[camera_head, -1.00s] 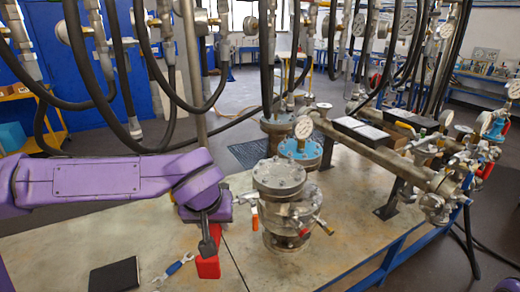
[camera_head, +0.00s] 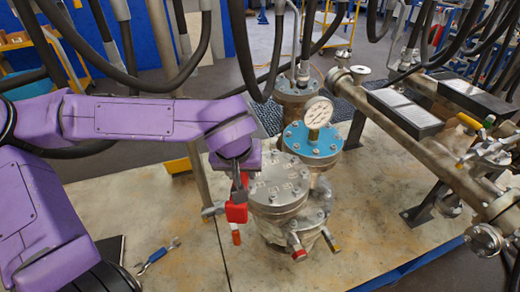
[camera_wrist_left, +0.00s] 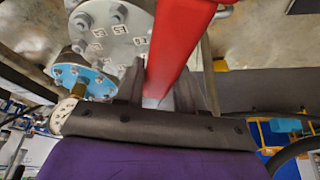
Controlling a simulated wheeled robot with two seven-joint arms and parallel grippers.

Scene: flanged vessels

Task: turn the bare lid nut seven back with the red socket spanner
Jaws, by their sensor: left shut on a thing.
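My left gripper (camera_head: 240,186) is shut on the red socket spanner (camera_head: 237,212), at the left edge of the grey vessel lid (camera_head: 280,182). The spanner hangs below the fingers; it also shows in the left wrist view (camera_wrist_left: 183,42), between the dark fingers (camera_wrist_left: 158,92). There the round lid (camera_wrist_left: 112,38) lies left of the spanner, with bolts and small numbered white labels. I cannot pick out bare nut seven, nor tell whether the spanner touches the lid. The spanner's working end is not clear. My right gripper is not in view.
A blue-flanged vessel (camera_head: 313,145) with a dial gauge (camera_head: 318,112) stands just behind the lid. A blue-handled spanner (camera_head: 157,255) lies on the bench at left. Black hoses hang above. A thick pipe (camera_head: 430,140) runs along the right.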

